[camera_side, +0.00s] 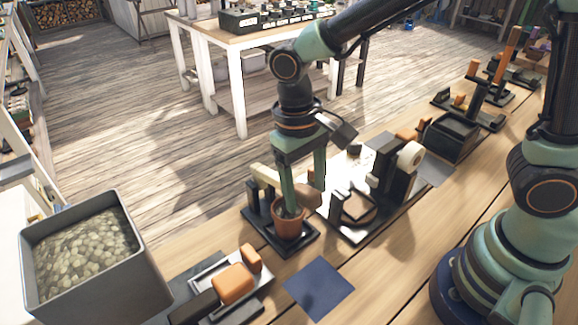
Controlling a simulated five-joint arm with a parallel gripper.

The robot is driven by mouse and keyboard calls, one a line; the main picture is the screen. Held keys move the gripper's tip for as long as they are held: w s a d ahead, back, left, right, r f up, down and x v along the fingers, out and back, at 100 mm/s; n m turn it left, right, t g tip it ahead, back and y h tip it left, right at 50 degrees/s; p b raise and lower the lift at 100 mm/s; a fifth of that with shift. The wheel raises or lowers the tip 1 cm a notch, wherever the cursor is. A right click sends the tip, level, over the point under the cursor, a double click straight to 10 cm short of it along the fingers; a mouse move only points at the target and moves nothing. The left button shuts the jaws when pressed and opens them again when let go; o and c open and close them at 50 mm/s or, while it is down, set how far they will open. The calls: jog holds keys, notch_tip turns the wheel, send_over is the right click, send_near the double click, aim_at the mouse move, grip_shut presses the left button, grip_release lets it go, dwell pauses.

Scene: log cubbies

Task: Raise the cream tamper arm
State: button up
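The cream tamper arm (264,173) shows at the left of my gripper, on a small dark stand. It slopes down to the right and passes behind a finger. My gripper (304,195) points down over a terracotta pot (289,229) on the stand's black base (262,233). Its two green fingers are apart, the left one reaching to the pot's mouth. A brown block (308,194) shows between and below the fingers. I cannot tell whether the fingers press on it. The far end of the tamper arm is hidden.
A bin of pale pebbles (84,255) and a tray with orange blocks (233,283) stand to the left. A black device with a white roll (411,155) stands close on the right. A dark blue square (319,287) lies in front, with bare bench around it.

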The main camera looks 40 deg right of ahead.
notch_tip(320, 180, up, 12)
jog(key=w, duration=0.1)
jog(key=shift+w+a, duration=0.15)
jog(key=shift+a, duration=0.2)
dwell(0.5)
jog(key=shift+t+y, duration=0.3)
jog(key=shift+t, duration=0.3)
jog(key=f, duration=0.8)
jog(key=s+f, duration=0.1)
jog(key=f, duration=0.3)
jog(key=shift+d+f, duration=0.15)
jog(key=shift+d, duration=0.15)
grip_shut()
dwell(0.6)
